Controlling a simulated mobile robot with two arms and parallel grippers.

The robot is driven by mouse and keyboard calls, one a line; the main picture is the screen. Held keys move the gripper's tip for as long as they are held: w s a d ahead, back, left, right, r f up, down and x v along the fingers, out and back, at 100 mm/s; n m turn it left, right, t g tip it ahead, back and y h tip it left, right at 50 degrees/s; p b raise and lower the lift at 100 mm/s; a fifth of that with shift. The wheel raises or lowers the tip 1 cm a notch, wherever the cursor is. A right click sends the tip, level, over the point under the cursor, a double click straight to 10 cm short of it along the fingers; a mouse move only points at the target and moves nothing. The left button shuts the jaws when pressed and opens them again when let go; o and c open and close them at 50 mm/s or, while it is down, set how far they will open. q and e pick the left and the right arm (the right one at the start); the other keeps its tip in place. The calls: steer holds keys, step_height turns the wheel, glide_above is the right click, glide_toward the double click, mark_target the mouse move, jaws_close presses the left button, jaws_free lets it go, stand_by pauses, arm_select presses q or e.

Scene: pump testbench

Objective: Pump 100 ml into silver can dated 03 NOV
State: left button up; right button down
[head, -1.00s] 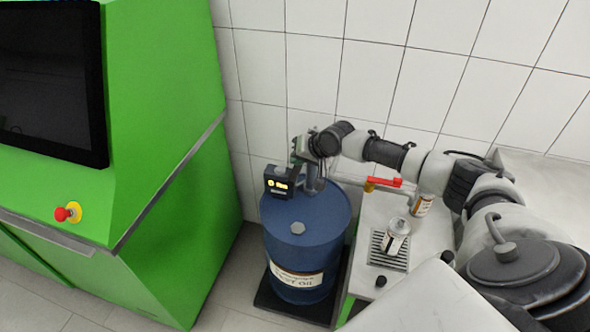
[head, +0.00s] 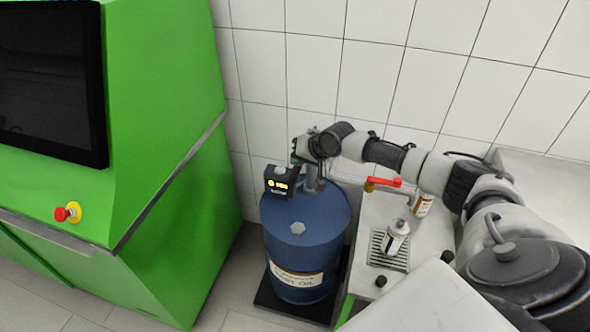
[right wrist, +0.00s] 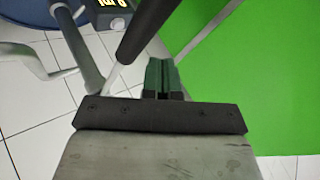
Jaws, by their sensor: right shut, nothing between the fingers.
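A blue drum (head: 300,255) carries a pump with a dark display box (head: 277,183) showing yellow characters too small to read surely. The display also shows at the top of the right wrist view (right wrist: 113,4). A silver can (head: 396,233) with a label stands upright on the drip grate (head: 376,257). A second can (head: 424,206) stands behind it. I cannot read the dates on either. My right gripper (head: 296,157) is shut and empty beside the pump, above the drum. In the right wrist view its green fingers (right wrist: 162,77) are together, near a dark bar.
A red-handled tap (head: 384,182) sits on the bench (head: 430,243) between drum and cans. A green cabinet (head: 165,200) with a screen and a red button (head: 66,213) stands at left. A tiled wall is close behind my arm.

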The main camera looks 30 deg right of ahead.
steer(key=shift+f, duration=0.35)
